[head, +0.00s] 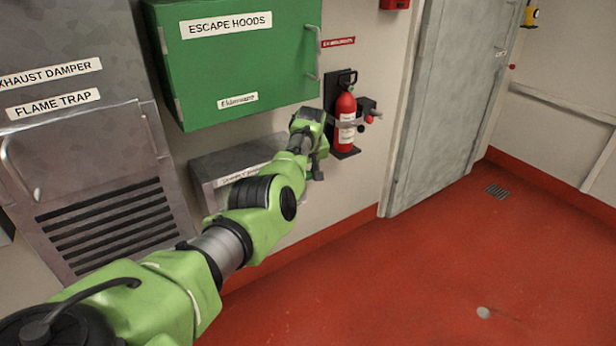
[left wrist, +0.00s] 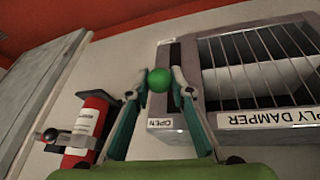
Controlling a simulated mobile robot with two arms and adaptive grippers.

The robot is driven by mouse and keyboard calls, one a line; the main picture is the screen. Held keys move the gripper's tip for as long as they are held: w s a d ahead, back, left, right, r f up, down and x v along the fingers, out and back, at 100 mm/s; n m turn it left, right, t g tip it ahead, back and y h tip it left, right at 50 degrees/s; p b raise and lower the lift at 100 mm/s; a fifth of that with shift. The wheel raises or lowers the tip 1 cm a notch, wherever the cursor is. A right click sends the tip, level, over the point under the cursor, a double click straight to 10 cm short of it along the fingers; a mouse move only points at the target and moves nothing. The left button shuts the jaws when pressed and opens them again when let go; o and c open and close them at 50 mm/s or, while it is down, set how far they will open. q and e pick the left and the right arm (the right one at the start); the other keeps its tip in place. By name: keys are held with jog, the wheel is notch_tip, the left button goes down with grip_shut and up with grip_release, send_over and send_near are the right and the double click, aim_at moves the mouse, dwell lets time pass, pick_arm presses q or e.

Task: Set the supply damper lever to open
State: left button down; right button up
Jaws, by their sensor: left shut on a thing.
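The supply damper is a grey metal box (head: 205,172) low on the wall under the green cabinet. In the left wrist view its barred grille (left wrist: 262,62) shows, with a partly cut-off "...PLY DAMPER" label (left wrist: 268,118). The lever's round green knob (left wrist: 159,79) is between the fingertips of my left gripper (left wrist: 158,90), which is shut on it. The knob is at the box's end bearing the "OPEN" label (left wrist: 167,123). I cannot make out the lever's shaft or exact angle. In the head view my left gripper (head: 318,165) hides the lever. My right gripper is not in view.
A fire extinguisher (head: 345,122) hangs on the wall just right of my left gripper. The green escape hoods cabinet (head: 235,65) is above it. The exhaust damper and flame trap panel (head: 75,130) is at left. A grey door (head: 448,100) and open red floor (head: 430,265) are at right.

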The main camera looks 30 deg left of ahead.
pick_arm(q)
jog(key=shift+w+a+r, duration=0.1)
jog(key=shift+a+r, duration=0.2)
jog(key=c, duration=1.8)
grip_release()
jog(key=shift+d+f, duration=0.1)
jog(key=shift+f, duration=0.05)
jog(key=shift+d, duration=0.1)
jog(key=v, duration=1.2)
